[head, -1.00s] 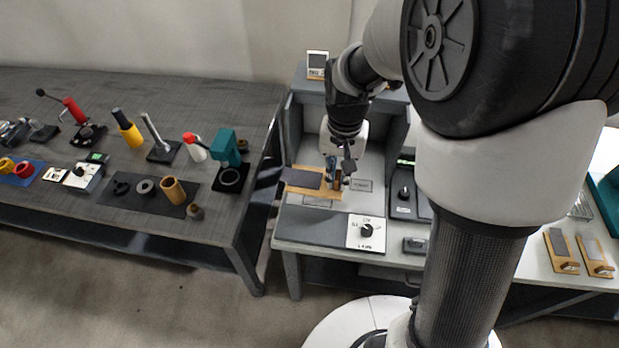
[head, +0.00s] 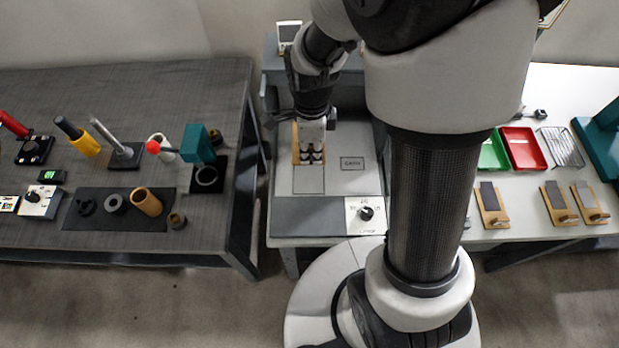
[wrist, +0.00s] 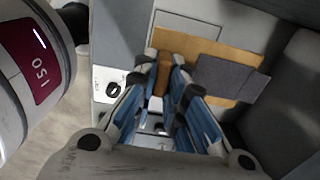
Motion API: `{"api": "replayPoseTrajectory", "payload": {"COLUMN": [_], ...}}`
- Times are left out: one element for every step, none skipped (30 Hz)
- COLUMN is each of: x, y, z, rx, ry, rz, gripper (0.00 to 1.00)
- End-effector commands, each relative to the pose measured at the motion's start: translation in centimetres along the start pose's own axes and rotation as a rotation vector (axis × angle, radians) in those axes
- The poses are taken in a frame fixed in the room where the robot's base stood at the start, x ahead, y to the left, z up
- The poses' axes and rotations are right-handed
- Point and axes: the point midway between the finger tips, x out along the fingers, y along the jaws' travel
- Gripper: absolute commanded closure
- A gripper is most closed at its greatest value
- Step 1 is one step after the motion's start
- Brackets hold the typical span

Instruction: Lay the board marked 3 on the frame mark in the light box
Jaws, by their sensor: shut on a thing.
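My gripper (head: 311,155) is inside the light box (head: 360,135), low over its pale floor. It is shut on a wooden board (head: 295,146), which shows better in the wrist view (wrist: 205,48). The board carries a dark grey pad (wrist: 228,78). Its grasped end is between the fingers (wrist: 165,68). No number can be read on it. An empty thin rectangular outline (head: 308,180) lies just in front of the gripper. A smaller, labelled rectangle (head: 352,163) lies to the right. I cannot tell if the board touches the floor.
A white dial panel (head: 366,214) sits at the box's front right. Side walls bound the box. The right table holds several similar boards (head: 558,203), a red tray (head: 523,148) and a green tray (head: 493,152). The left table (head: 60,150) is crowded with tools.

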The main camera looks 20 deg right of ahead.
Motion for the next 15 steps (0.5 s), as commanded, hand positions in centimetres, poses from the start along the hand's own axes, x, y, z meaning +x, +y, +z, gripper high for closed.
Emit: {"api": "replayPoseTrajectory", "payload": {"x": [2.0,2.8,3.9,4.7,5.5,6.6,7.3,8.0,8.7,9.3,9.7,10.2,10.4,10.6,10.8], "y": [0.1,0.1,0.1,0.2,0.1,0.1,0.2,0.1,0.1,0.1,0.1,0.1,0.1,0.1,0.0], "z": [0.0,0.0,0.0,-0.1,-0.1,0.0,-0.1,0.0,0.0,0.0,0.0,0.0,0.0,0.0,0.0], "rx": [-0.001,-0.001,-0.001,-0.002,-0.002,-0.002,-0.002,-0.002,-0.002,-0.002,-0.003,-0.003,-0.003,-0.003,-0.003], "ry": [0.002,0.002,0.002,0.002,0.002,0.002,0.002,0.002,0.001,0.001,0.001,0.001,0.001,0.001,0.000], "rz": [0.005,0.006,0.005,0.006,0.005,0.005,0.005,0.005,0.004,0.004,0.003,0.002,0.002,0.002,0.000], "gripper": [1.00,1.00,1.00,1.00,1.00,1.00,1.00,1.00,1.00,1.00,1.00,1.00,1.00,1.00,1.00]}}
